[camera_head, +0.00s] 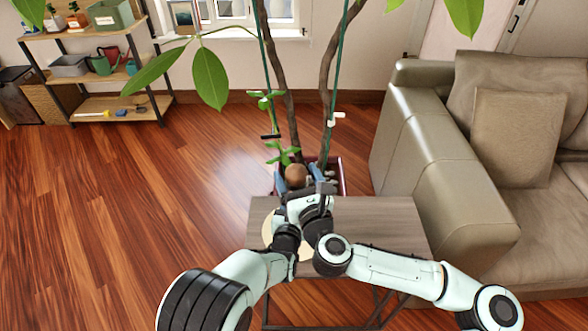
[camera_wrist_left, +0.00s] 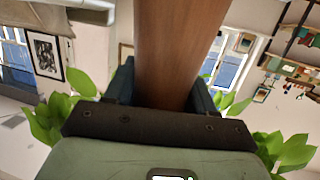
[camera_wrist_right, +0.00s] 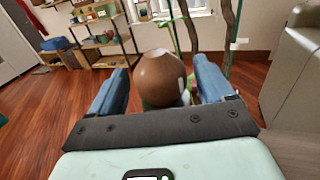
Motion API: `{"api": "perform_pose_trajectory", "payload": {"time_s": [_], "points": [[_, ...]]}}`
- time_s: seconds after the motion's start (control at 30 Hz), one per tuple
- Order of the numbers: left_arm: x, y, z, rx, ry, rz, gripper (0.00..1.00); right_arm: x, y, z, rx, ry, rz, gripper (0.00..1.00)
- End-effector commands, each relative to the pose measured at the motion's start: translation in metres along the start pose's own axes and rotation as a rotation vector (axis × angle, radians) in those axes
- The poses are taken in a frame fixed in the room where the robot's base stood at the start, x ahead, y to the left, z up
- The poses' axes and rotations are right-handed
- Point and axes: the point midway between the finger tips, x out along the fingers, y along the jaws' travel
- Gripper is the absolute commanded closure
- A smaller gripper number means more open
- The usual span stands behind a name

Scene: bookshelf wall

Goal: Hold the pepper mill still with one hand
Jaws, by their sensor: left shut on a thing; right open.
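The pepper mill's rounded brown head (camera_head: 296,174) shows above my grippers at the far side of the small table in the head view. My right gripper (camera_head: 299,178) is open, with its blue fingers on either side of the head. The right wrist view shows that head (camera_wrist_right: 160,78) between the spread fingers, with a gap on each side. My left gripper (camera_wrist_left: 163,88) is shut on the mill's brown wooden body (camera_wrist_left: 178,45) in the left wrist view. In the head view my arms hide the mill's lower part and most of my left gripper.
The wooden table (camera_head: 385,215) carries a pale round thing (camera_head: 270,237), partly covered by my arms. A potted plant with tall stems (camera_head: 327,95) stands just behind. A leather sofa (camera_head: 440,170) is close on the right. Floor on the left (camera_head: 120,190) is free.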

Motion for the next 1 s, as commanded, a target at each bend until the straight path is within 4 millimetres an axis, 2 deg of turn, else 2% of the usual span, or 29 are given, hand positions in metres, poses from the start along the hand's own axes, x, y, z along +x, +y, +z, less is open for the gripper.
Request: {"api": "perform_pose_trajectory", "payload": {"time_s": [0.03, 0.2, 0.53, 0.57, 0.7, 0.73, 1.0], "points": [[-0.001, 0.000, 0.009, 0.004, -0.020, 0.000, 0.87, 0.008, 0.000, 0.000, 0.002, 0.000, -0.001, 0.19], [-0.001, 0.000, 0.009, 0.004, -0.021, 0.000, 0.87, 0.022, 0.000, -0.001, 0.002, 0.001, -0.001, 0.19], [-0.001, 0.000, 0.009, 0.004, -0.021, 0.000, 0.87, 0.026, 0.000, -0.001, 0.000, 0.000, 0.000, 0.19], [-0.001, 0.000, 0.009, 0.004, -0.021, 0.000, 0.87, 0.026, 0.000, -0.001, 0.000, 0.000, 0.000, 0.26], [-0.001, -0.001, 0.009, 0.004, -0.020, 0.000, 0.87, 0.026, 0.000, -0.001, 0.000, 0.000, 0.000, 0.71], [-0.001, 0.000, 0.009, 0.004, -0.020, 0.000, 0.87, 0.026, 0.000, -0.001, 0.000, 0.000, 0.000, 0.74], [-0.001, 0.000, 0.009, 0.003, -0.020, 0.000, 0.87, 0.026, 0.001, -0.001, -0.001, 0.001, -0.072, 0.74]]}}
